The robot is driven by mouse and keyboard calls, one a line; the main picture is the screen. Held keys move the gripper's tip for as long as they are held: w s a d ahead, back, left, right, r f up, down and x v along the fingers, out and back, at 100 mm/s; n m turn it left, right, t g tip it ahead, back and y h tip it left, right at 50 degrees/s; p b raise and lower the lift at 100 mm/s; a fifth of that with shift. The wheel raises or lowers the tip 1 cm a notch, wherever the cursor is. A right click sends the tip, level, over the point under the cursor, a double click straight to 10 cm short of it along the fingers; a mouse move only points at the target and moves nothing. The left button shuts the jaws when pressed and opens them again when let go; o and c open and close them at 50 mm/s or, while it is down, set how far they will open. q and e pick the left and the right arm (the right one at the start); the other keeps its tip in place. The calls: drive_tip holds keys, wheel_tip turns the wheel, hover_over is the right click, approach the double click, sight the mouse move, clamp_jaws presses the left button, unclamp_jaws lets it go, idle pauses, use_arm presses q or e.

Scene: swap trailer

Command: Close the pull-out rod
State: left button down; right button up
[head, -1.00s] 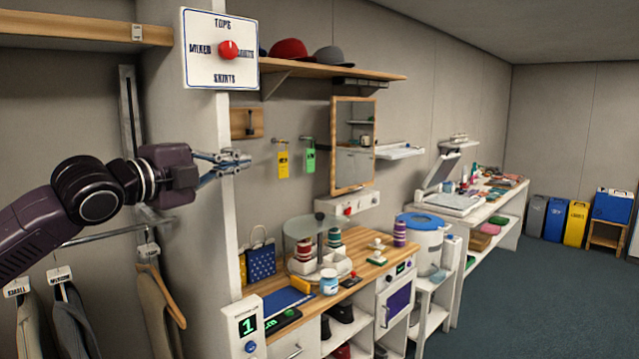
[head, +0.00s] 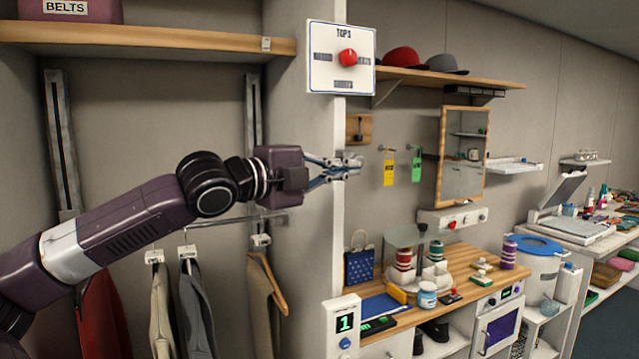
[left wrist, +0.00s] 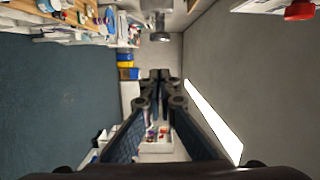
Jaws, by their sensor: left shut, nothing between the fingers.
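A thin horizontal metal rod (head: 225,219) runs across the clothes bay, with several hangers and garments below it. I cannot tell whether it is the pull-out rod, or how far out that is. My left gripper (head: 351,167) is shut and empty, above and right of this rod, in front of the white post's edge. It touches nothing that I can see. In the left wrist view its dark fingers (left wrist: 157,82) point into the room, with no rod between them. The right gripper is out of view.
A white panel with a red knob (head: 347,58) is above my left gripper. Yellow (head: 389,172) and green tags hang on the wall to its right. A wooden counter (head: 465,262) with several items stands lower right. A shelf (head: 150,38) spans the upper left.

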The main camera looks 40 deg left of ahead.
use_arm(q)
drive_tip(key=s+b, duration=0.3)
drive_tip(key=s, duration=0.3)
drive_tip(key=shift+s+r, duration=0.25)
drive_tip(key=shift+s, duration=0.15)
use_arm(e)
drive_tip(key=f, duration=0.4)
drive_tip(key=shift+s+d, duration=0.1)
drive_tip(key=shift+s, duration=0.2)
use_arm(q)
drive_tip(key=shift+s+r, duration=0.1)
